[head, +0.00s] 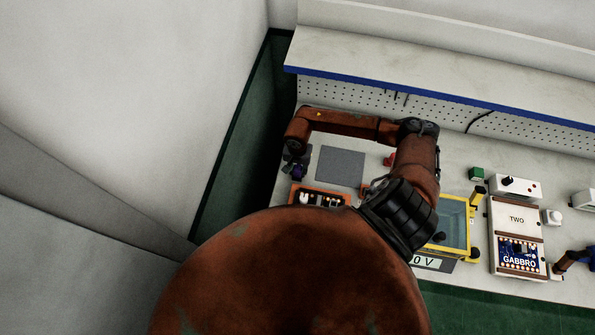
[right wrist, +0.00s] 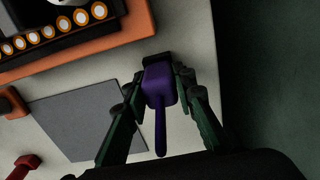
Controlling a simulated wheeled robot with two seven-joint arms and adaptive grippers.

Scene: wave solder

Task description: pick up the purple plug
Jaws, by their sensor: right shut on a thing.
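The purple plug (right wrist: 158,88) is between the two green fingers of my right gripper (right wrist: 157,92) in the right wrist view. The fingers are shut on its wide body, and its thin end points toward the wrist. A dark piece is at its far end. In the head view my right gripper (head: 296,161) is small at the left end of the bench, with the purple plug (head: 298,172) showing at it. I cannot tell whether the plug touches the bench. My left gripper is not in view.
A grey mat (head: 340,166) lies beside the gripper, and an orange tray (head: 318,197) is in front. A yellow-rimmed bath (head: 455,225), a board marked GABBRO (head: 518,255) and a white switch box (head: 515,187) stand to the right. The bench's left edge is close to the gripper.

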